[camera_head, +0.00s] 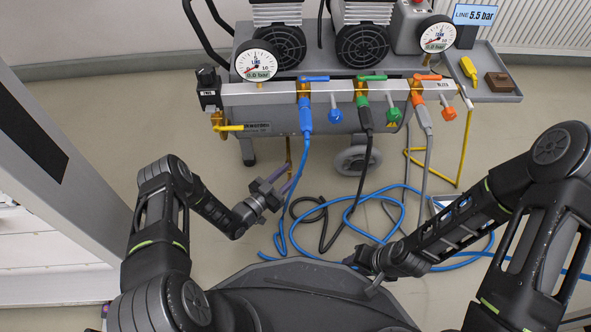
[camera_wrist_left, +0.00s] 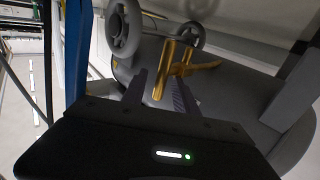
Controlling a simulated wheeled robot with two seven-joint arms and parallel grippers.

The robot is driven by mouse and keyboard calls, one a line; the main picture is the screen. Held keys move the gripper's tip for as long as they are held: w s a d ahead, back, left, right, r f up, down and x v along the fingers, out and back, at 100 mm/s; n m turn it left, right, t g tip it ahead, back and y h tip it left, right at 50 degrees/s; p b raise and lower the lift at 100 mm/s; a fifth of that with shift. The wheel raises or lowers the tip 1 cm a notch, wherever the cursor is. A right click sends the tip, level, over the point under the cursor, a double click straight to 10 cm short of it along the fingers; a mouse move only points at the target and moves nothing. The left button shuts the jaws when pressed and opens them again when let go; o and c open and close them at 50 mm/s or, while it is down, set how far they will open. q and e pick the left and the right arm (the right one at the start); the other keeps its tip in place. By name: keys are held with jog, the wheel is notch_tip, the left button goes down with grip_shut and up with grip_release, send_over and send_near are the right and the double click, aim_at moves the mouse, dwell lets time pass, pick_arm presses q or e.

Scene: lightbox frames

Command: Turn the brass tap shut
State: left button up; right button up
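A brass tap (camera_wrist_left: 166,70) hangs under the grey tank (camera_wrist_left: 225,85) in the left wrist view, with a lever (camera_wrist_left: 200,67) sticking out crosswise to the right. In the head view only a thin brass part (camera_head: 289,158) shows below the tank. My left gripper (camera_head: 273,188) is open, its fingers pointing up toward the tap. In the left wrist view the tap appears between the two fingers (camera_wrist_left: 160,92); I cannot tell whether they touch it. My right gripper (camera_head: 364,264) is low near my base, its fingers not clear.
A manifold (camera_head: 345,92) carries blue, green and orange valves. A yellow-handled brass valve (camera_head: 224,124) sits at its left end. Blue hose (camera_head: 300,185) and black hose (camera_head: 366,160) hang down and coil on the floor near my left gripper. A caster wheel (camera_head: 357,160) stands right of the tap.

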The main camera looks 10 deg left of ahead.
pick_arm(q)
jog(key=shift+b+x, duration=0.35)
jog(key=shift+x, duration=1.15)
jog(key=shift+c, duration=0.4)
grip_shut()
